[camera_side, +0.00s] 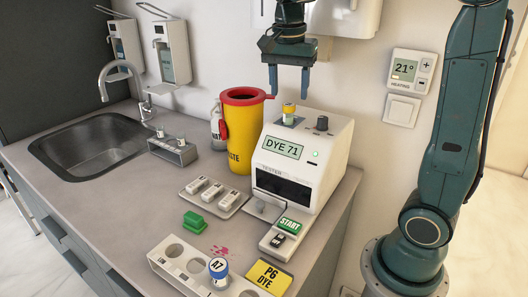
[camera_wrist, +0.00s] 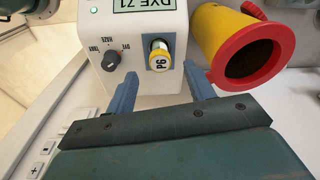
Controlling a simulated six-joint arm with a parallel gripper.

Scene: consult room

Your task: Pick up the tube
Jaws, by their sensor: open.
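A yellow-capped tube (camera_side: 289,109) stands upright in the top of the white tester (camera_side: 330,145). In the wrist view, the tube (camera_wrist: 160,60) has P6 on its cap. My gripper (camera_side: 289,95) points down just above this tube, fingers apart and empty. In the wrist view, the fingers show on either side below the cap, and I cannot tell the exact gap to it. The lower part of the P6 tube is hidden in the tester.
A yellow waste bin (camera_side: 240,150) with a red rim stands close beside the tester, near my gripper. A knob (camera_side: 322,123) rises from the tester's top. A tray (camera_side: 188,196), a green block (camera_side: 194,222) and a yellow P6 DYE card (camera_side: 268,278) lie in front.

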